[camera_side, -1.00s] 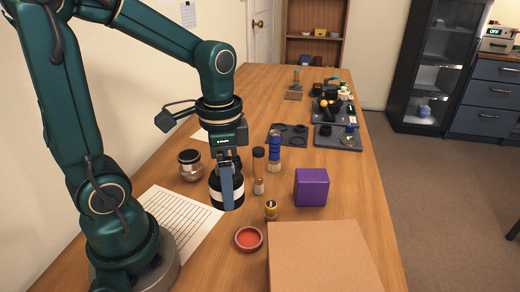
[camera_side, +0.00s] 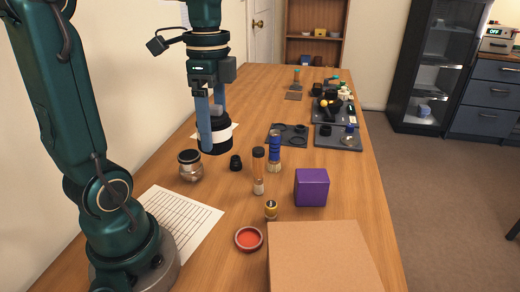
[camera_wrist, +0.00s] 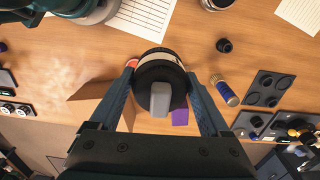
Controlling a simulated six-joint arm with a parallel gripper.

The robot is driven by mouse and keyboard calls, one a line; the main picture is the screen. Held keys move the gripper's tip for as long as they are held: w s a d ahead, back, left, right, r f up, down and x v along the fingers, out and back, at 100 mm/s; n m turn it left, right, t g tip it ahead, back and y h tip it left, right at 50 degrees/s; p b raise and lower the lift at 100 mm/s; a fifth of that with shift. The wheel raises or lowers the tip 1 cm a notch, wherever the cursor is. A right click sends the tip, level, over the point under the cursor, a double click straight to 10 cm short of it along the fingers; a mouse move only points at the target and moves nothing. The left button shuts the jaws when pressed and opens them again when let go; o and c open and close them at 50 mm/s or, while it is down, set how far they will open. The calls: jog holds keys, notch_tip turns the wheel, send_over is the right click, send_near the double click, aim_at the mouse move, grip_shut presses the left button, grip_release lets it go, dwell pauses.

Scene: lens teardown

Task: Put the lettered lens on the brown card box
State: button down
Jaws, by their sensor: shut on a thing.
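A black lens with a white band (camera_side: 216,133) hangs upright above the table. I cannot read lettering on it. My gripper (camera_side: 212,122) is shut on it, one finger on each side. In the wrist view the lens (camera_wrist: 160,68) sits between the two fingertips (camera_wrist: 160,85), with a grey block on its near face. The brown card box (camera_side: 322,255) is at the front right of the side view, its top bare. It also shows in the wrist view (camera_wrist: 90,112), left of the lens and partly hidden by a finger.
A purple cube (camera_side: 311,187), a red dish (camera_side: 249,239), a small yellow-banded jar (camera_side: 271,209), a glass vial (camera_side: 259,172) and a blue brush (camera_side: 274,152) stand between lens and box. A silver-and-black jar (camera_side: 190,166) and a small black part (camera_side: 235,162) are nearby. Dark trays (camera_side: 338,137) lie farther back.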

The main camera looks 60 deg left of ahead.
jog(key=w+d+r+m, duration=0.4)
jog(key=d+m, duration=0.1)
jog(key=m, duration=0.4)
send_over(321, 258)
notch_tip(321, 258, down, 6)
jog(key=shift+f, duration=1.95)
jog(key=shift+f, duration=0.15)
grip_release()
